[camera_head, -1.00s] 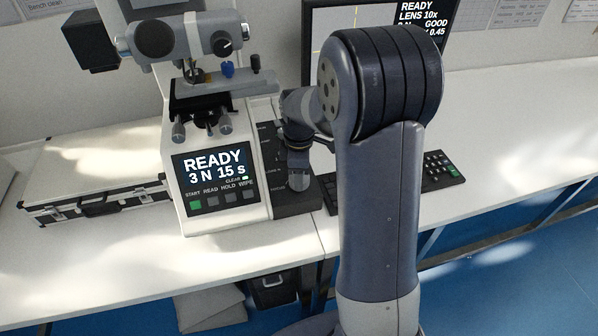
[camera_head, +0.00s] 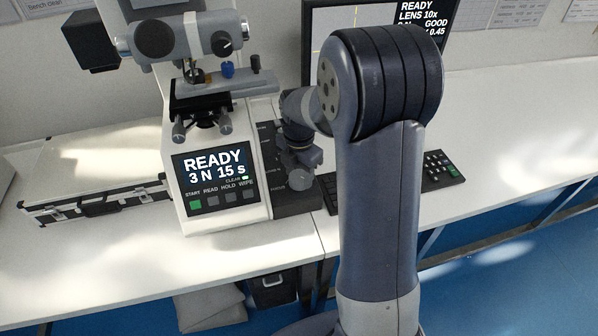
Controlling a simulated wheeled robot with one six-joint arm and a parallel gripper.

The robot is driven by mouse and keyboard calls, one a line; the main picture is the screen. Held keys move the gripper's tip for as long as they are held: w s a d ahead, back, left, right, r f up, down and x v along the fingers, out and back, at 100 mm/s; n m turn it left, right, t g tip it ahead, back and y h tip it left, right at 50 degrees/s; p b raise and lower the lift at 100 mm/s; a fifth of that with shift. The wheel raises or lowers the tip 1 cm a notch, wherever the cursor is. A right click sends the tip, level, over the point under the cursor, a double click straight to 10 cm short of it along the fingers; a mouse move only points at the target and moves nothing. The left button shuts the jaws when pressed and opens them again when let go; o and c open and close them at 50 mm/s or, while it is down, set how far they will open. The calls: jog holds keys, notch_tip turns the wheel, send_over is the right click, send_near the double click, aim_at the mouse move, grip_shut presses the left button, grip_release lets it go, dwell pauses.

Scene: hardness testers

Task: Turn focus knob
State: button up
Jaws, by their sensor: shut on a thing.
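The hardness tester (camera_head: 218,158) stands on the bench, with a lit screen reading READY, 3 N, 15 s. A dark control panel (camera_head: 291,205) runs along its right side, with a FOCUS label near its front. The grey round focus knob (camera_head: 298,177) is beside that label. My gripper (camera_head: 299,164) points down at the front part of the panel and is shut on the focus knob. My wrist and the jaws cover much of the contact, so the finger placement is hard to see.
A monitor (camera_head: 345,35) stands behind my arm, and a black keyboard (camera_head: 437,171) lies to the right. A metal-edged case (camera_head: 95,200) lies left of the tester.

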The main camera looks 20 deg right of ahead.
aim_at(299, 176)
jog(key=shift+n, duration=0.6)
jog(key=o, duration=1)
notch_tip(299, 176, up, 11)
jog(key=shift+f, duration=0.1)
